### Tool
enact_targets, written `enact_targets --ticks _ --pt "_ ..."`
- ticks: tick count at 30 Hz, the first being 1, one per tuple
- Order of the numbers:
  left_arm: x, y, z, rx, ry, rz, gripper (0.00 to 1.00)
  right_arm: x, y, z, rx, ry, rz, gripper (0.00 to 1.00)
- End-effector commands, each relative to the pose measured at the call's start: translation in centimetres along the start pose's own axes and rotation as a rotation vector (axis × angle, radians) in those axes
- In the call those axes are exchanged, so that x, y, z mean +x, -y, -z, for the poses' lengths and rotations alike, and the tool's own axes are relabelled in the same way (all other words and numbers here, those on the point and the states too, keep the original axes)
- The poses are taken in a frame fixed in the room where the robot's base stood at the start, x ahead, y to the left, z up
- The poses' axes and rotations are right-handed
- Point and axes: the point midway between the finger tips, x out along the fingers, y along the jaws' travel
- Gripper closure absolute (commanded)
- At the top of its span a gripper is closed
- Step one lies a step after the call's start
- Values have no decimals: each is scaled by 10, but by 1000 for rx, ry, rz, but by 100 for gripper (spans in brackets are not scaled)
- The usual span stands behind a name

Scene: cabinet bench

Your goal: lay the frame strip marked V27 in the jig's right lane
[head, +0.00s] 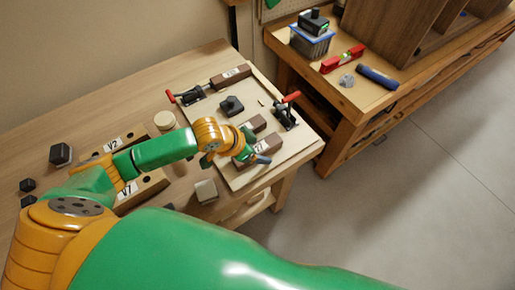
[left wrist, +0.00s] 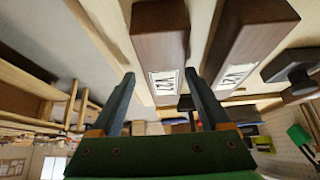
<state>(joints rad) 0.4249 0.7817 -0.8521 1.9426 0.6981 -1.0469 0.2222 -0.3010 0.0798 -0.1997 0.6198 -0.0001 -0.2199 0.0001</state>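My left gripper (head: 254,149) is over the near part of the pale jig board (head: 233,181). In the left wrist view its fingers (left wrist: 160,76) are apart, with nothing clearly held. A brown strip (left wrist: 160,38) with a white label, seemingly V27, lies ahead between the fingertips; contact cannot be told. A second labelled brown strip (left wrist: 248,40) is to its right. In the head view, the nearer strip (head: 267,144) shows a label ending in 7, partly hidden by the gripper; another strip (head: 258,123) lies behind it. My right gripper is not in view.
Red-handled clamps (head: 191,95) (head: 286,113) and a black knob (head: 231,105) stand on the board. Another labelled strip (head: 231,76) lies at its far end. Holders marked V2 (head: 122,137) and V7 (head: 146,189), a pale cylinder (head: 165,120) and a pale block (head: 206,191) are on the bench.

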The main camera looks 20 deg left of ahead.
Motion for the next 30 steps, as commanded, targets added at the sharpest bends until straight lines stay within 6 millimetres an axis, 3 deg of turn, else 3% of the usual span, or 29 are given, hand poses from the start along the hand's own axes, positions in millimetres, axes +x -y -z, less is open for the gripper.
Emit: enact_targets --ticks 7,18,21,30 --pt "-13 1 0 0 -1 0 20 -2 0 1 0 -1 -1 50" --pt "-101 1 0 2 1 4 20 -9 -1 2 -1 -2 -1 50" --pt "-114 1 0 0 0 3 20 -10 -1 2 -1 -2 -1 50" --pt "-120 0 0 -1 0 -1 20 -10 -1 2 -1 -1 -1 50"
